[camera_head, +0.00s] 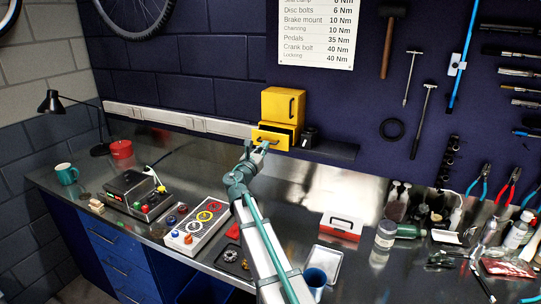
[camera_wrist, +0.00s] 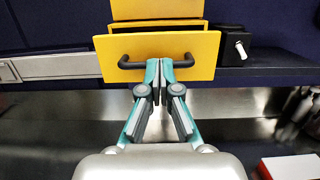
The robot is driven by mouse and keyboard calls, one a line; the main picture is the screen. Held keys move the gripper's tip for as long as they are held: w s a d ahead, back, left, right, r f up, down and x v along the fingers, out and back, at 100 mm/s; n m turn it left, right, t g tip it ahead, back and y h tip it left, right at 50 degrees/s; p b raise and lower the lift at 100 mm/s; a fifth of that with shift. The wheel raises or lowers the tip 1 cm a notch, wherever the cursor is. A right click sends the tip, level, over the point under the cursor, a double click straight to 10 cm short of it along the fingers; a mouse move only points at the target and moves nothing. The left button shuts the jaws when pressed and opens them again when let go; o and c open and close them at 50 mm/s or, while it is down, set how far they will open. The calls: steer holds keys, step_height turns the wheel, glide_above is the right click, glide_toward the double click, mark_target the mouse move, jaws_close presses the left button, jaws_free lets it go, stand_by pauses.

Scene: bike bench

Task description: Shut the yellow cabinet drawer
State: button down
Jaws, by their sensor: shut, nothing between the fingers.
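The yellow cabinet (camera_head: 283,104) stands on a narrow shelf against the dark wall, with a dark handle on its upper door. Its lower drawer (camera_head: 270,138) sticks out toward me and is partly open. In the wrist view the drawer front (camera_wrist: 199,50) is close, with a black bar handle across it and a gap behind its top edge. My gripper (camera_head: 262,146) is at the drawer front. In the wrist view my gripper (camera_wrist: 160,66) is shut, its fingertips at the middle of the handle, hiding that part. I cannot tell whether they touch.
A small black box (camera_head: 309,137) stands right of the cabinet on the shelf. Below, the metal bench carries a control panel (camera_head: 196,223), a red-and-white box (camera_head: 341,226), a tray and bottles. A grey rail (camera_head: 185,122) runs left of the cabinet.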

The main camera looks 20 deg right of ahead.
mark_target(270, 140)
steer(key=x, duration=0.3)
steer(key=b+x, duration=0.1)
steer(key=x, duration=0.1)
steer(key=shift+w+d+f, duration=0.1)
steer(key=shift+w+f, duration=0.15)
steer(key=shift+f, duration=0.05)
